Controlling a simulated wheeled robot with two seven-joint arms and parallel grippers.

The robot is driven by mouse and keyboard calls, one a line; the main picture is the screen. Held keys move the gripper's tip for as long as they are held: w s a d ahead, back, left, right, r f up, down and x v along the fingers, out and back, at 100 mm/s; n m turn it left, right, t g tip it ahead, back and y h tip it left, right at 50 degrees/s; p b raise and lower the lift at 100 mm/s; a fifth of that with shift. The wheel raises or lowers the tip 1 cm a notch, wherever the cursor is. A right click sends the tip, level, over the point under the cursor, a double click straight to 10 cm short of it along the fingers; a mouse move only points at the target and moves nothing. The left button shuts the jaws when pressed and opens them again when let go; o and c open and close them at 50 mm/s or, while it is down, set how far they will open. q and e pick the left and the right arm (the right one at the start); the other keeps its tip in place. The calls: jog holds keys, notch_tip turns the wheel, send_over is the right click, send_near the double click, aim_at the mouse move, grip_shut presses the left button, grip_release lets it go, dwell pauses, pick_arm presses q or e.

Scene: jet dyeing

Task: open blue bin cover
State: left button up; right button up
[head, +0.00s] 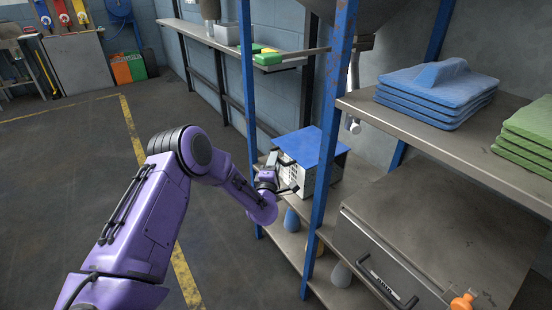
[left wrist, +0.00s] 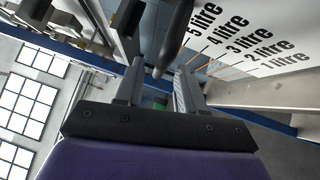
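The blue cover (head: 312,146) lies flat and closed on top of a white bin (head: 303,178) on the middle shelf, behind the blue post. My left gripper (head: 284,172) is at the bin's left side, close to it. In the left wrist view its two fingers (left wrist: 160,80) are apart, with a dark rounded bar (left wrist: 176,38) showing between and beyond the tips. I cannot tell whether they touch the bar. A white surface with black litre marks (left wrist: 235,45) is at the upper right. The blue cover cannot be made out there. My right gripper is not in view.
Blue shelf posts (head: 330,130) stand around the bin. A grey metal case (head: 390,255) is lower right. The floor at left is open.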

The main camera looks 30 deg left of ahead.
pick_arm(q)
jog(key=x, duration=0.3)
jog(key=shift+w+a, duration=0.1)
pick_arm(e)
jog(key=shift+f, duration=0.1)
pick_arm(q)
jog(key=shift+c, duration=0.4)
